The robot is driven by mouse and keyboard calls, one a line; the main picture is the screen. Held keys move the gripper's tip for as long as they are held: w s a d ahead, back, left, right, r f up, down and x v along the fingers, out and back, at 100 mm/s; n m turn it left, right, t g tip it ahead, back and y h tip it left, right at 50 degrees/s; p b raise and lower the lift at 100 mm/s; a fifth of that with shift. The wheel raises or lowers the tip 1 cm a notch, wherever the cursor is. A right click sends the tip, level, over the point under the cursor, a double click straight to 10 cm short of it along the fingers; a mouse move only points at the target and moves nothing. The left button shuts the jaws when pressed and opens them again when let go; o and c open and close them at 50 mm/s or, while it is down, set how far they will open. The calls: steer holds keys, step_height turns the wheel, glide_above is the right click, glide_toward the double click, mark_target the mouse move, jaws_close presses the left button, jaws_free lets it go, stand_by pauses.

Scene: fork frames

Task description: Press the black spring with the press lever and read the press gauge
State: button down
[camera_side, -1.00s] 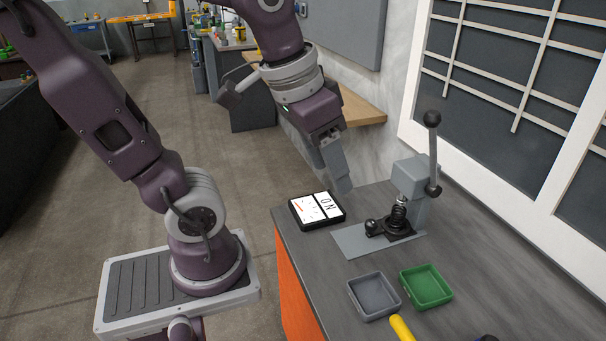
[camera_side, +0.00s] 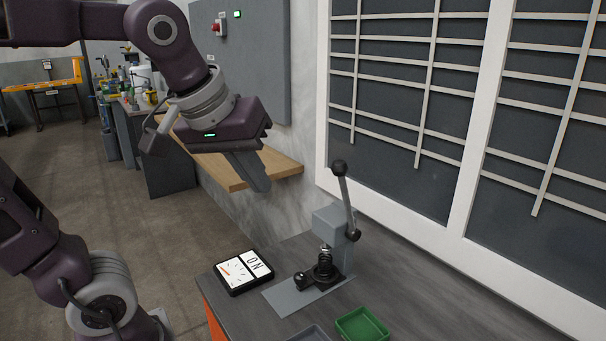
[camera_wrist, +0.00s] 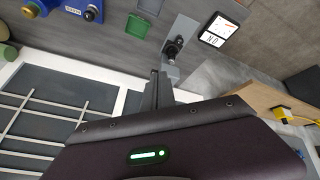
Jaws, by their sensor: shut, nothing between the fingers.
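The press (camera_side: 333,222) stands on a grey plate on the bench, its black-knobbed lever (camera_side: 345,195) raised and leaning slightly. A coil spring (camera_side: 325,252), dark with a silvery shine, stands upright in the press above a black base. The press also shows in the wrist view (camera_wrist: 172,50). My gripper (camera_side: 262,187) is shut and empty, in the air above and left of the press, apart from the lever.
A green tray (camera_side: 361,325) and a grey tray (camera_side: 310,334) sit in front of the press. A small black knob-like part (camera_side: 300,281) is on the plate. A wooden shelf (camera_side: 235,180) shows behind my gripper. A white-framed wall panel (camera_side: 322,110) stands behind the bench.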

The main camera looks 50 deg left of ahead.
mark_target(333, 163)
steer(key=w+a+r+n+y, duration=0.2)
steer(key=w+a+r+n, duration=0.25)
steer(key=w+n, duration=0.35)
steer(key=w+a+f, duration=0.1)
steer(key=w+f, duration=0.7)
steer(key=w, duration=0.2)
steer(key=shift+a+m, duration=0.3)
steer(key=shift+w+r, duration=0.3)
steer(key=shift+w, duration=0.45)
